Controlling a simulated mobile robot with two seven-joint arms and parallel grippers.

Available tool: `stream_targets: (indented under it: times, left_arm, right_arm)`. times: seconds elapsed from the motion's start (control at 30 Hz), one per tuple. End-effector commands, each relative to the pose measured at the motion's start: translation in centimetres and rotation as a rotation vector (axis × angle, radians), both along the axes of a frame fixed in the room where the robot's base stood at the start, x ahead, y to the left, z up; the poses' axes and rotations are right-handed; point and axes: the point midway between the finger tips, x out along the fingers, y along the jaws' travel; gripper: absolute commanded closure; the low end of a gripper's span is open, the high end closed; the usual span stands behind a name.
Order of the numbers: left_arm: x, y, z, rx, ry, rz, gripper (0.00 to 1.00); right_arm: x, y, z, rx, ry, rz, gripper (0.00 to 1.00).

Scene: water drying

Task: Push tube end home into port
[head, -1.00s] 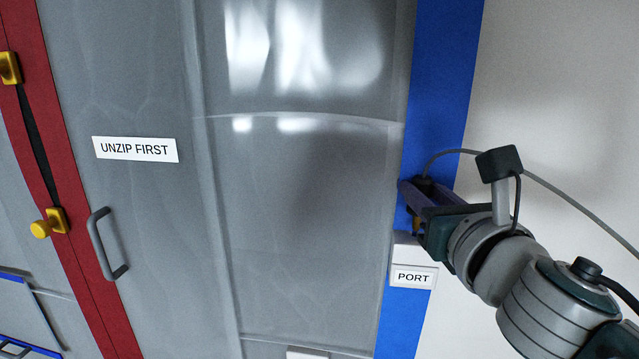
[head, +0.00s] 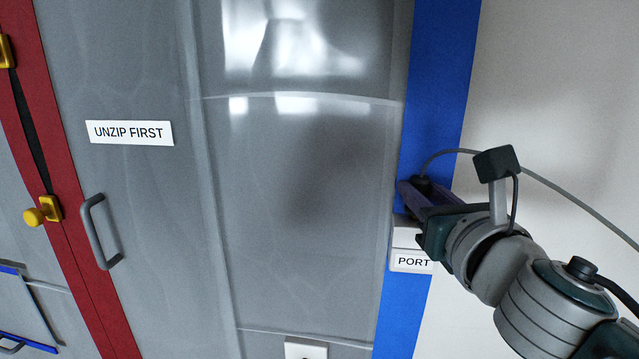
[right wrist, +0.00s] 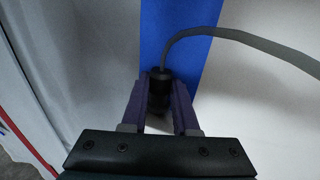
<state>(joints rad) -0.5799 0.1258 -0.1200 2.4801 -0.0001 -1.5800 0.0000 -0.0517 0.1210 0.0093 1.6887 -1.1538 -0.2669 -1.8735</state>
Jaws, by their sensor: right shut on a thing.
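The tube (head: 560,185) is a thin grey line that arcs in from the right to a black tube end (head: 424,184). My right gripper (head: 408,187) is shut on this tube end, at the blue strip. In the right wrist view the black tube end (right wrist: 160,88) sits between the purple fingers, with the grey tube (right wrist: 230,33) curving off to the right. The port (head: 405,232) is a white block just below the fingers, with a PORT label (head: 412,262). Whether the tube end touches the port is hidden by my gripper. My left gripper is out of view.
A grey translucent panel (head: 300,200) fills the middle, beside the blue strip (head: 437,90). At left are an UNZIP FIRST label (head: 130,132), a grey handle (head: 97,232), a red zipper band (head: 85,260) and a yellow knob (head: 34,217). The white wall at right is mostly clear.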

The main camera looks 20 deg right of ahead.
Motion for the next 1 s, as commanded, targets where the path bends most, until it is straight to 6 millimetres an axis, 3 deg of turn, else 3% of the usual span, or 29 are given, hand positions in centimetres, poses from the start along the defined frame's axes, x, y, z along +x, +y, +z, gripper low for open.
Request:
stream_targets:
  times: [0.3,0.33,0.63,1.0]
  left_arm:
    - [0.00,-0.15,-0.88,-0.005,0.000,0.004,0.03]
    - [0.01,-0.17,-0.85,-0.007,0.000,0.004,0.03]
    - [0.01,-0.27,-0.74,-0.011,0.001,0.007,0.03]
    - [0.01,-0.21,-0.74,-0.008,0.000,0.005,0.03]
  right_arm:
    - [0.01,0.00,-0.92,-0.001,0.000,0.000,1.00]
    - [0.01,0.00,-0.88,-0.001,0.000,0.000,0.71]
    - [0.00,0.00,-0.78,0.000,0.000,0.000,0.37]
    - [-0.83,0.21,-0.90,0.000,0.002,0.000,0.37]
